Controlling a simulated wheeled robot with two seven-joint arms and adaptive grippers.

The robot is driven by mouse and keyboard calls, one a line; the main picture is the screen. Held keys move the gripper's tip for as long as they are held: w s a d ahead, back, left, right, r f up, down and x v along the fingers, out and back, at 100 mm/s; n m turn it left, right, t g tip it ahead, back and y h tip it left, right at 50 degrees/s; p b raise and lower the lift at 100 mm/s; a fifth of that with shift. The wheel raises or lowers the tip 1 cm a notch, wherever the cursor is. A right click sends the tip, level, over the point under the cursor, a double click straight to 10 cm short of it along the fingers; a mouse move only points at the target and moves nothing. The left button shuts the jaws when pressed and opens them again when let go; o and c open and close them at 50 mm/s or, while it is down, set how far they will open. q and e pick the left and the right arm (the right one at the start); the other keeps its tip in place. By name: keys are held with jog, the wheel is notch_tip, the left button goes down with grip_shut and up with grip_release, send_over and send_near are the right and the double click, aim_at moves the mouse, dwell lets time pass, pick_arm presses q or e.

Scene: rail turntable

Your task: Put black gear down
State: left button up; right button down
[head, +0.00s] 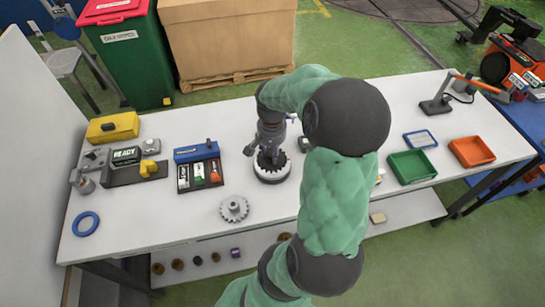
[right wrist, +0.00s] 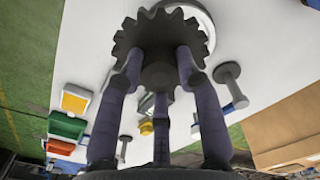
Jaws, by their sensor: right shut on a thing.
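The black gear (head: 271,161) is in my right gripper (head: 268,150), low over a round white-and-dark base (head: 273,178) on the white table. I cannot tell whether the gear touches the base. In the right wrist view the black gear (right wrist: 155,32) sits at the tips of the right gripper's fingers (right wrist: 158,65), which are shut on it. A white round rim (right wrist: 204,18) shows behind it. A second, grey gear (head: 234,208) lies flat on the table, in front and to the left. My left gripper is not in view.
A blue case (head: 197,151) and a READY display (head: 126,155) stand left on the table (head: 155,225). A yellow box (head: 112,127) and blue ring (head: 86,224) lie farther left. Green (head: 411,166) and orange (head: 471,151) trays are at right. My right arm hides the table's middle.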

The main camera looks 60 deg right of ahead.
jog(key=d+f, duration=0.1)
jog(key=f, duration=0.1)
jog(key=w+d+f, duration=0.1)
jog(key=d, duration=0.1)
jog(key=w+d+f+b, duration=0.1)
jog(key=f, duration=0.1)
jog(key=shift+d+f, duration=0.25)
jog(key=shift+f, duration=0.1)
jog(key=shift+w+d+f+b, duration=0.15)
jog(key=shift+f+b, duration=0.3)
jog(key=shift+f, duration=1.2)
jog(key=shift+f, duration=0.15)
jog(key=c, duration=0.9)
grip_release()
jog(key=shift+o, duration=0.3)
jog(key=shift+r, duration=0.2)
notch_tip(320, 180, up, 12)
jog(key=p, duration=0.2)
